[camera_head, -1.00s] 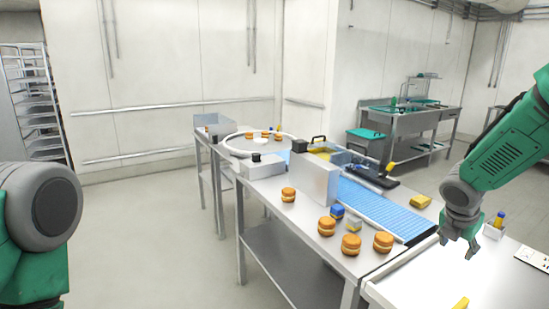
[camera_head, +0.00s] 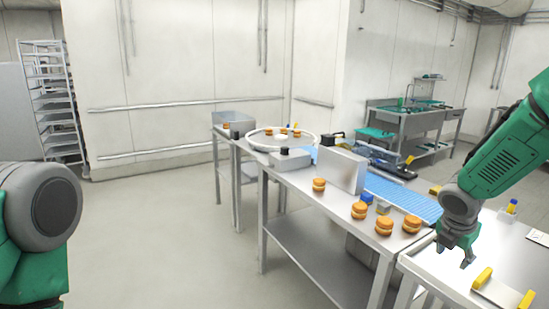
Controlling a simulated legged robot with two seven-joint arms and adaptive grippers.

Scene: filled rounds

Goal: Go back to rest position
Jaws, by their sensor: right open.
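My right gripper (camera_head: 456,256) hangs at the right, fingers pointing down and apart. It is open and empty above the white-topped table (camera_head: 440,284) in front of me. My left arm shows only as a green and grey joint at the left edge; its gripper is out of view. Several round filled pieces, such as one near the table's front edge (camera_head: 384,227), stand on the steel table (camera_head: 300,180) left of my right gripper.
A blue conveyor belt (camera_head: 400,193) runs along the steel table behind a grey box (camera_head: 342,168). A round turntable (camera_head: 262,138) is at its far end. A yellow-handled tray (camera_head: 497,293) lies at the lower right. A rack (camera_head: 48,100) stands at far left. The left floor is clear.

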